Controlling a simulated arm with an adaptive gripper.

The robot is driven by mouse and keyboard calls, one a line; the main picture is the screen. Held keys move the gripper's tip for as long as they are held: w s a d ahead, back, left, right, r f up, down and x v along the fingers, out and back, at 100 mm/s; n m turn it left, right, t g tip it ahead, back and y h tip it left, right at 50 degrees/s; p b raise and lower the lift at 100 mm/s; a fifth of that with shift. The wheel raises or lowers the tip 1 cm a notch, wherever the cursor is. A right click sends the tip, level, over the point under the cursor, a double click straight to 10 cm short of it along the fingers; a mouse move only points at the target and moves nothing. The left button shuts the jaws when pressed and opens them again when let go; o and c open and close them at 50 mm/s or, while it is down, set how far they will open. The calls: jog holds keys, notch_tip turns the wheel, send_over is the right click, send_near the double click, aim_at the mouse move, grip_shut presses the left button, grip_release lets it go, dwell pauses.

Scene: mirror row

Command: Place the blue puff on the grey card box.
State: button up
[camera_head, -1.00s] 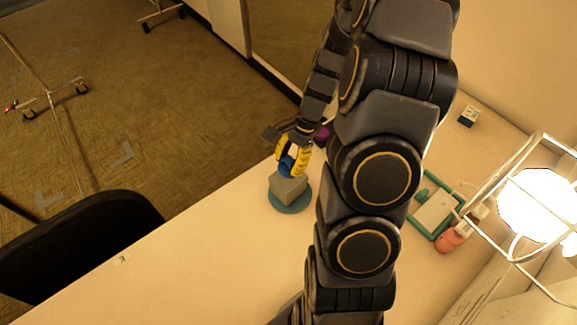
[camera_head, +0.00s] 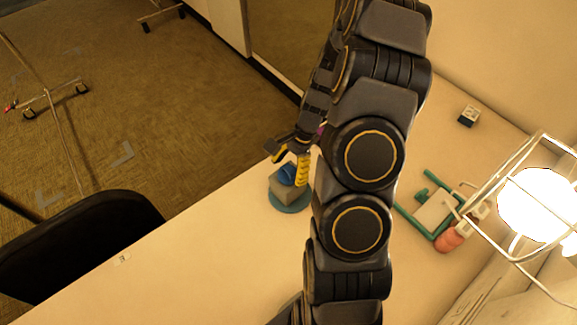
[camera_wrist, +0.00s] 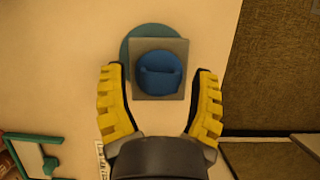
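The blue puff (camera_head: 286,174) rests on top of the grey card box (camera_head: 283,190), which stands on a round teal disc (camera_head: 291,204) on the table. The wrist view shows the puff (camera_wrist: 158,72) near the middle of the box's top (camera_wrist: 180,48), with the disc (camera_wrist: 137,36) under the box. My gripper (camera_head: 291,158) is open, with its yellow fingers apart. In the wrist view my gripper (camera_wrist: 159,73) has a finger on each side of the box, clear of the puff.
A teal frame with a pale card (camera_head: 428,207) and a salmon-coloured item (camera_head: 449,239) lie right of my arm. A caged lamp (camera_head: 535,205) glows at the right. A small black-and-white block (camera_head: 469,115) stands at the back. The table's front left is mostly clear.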

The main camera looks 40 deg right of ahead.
jog(key=shift+r, duration=0.1)
jog(key=v, duration=1.2)
jog(key=s+a+r+n+g+h, duration=0.1)
jog(key=s+a+r+n, duration=0.1)
jog(key=a+r+n, duration=0.35)
jog(key=s+a+r+n+g+h, duration=0.1)
jog(key=s+a+r+n, duration=0.15)
jog(key=a, duration=0.55)
jog(key=s+a+r+n+h, duration=0.2)
jog(key=s+a+n, duration=0.5)
jog(key=s+n, duration=0.3)
jog(key=s, duration=0.2)
jog(key=shift+s, duration=0.35)
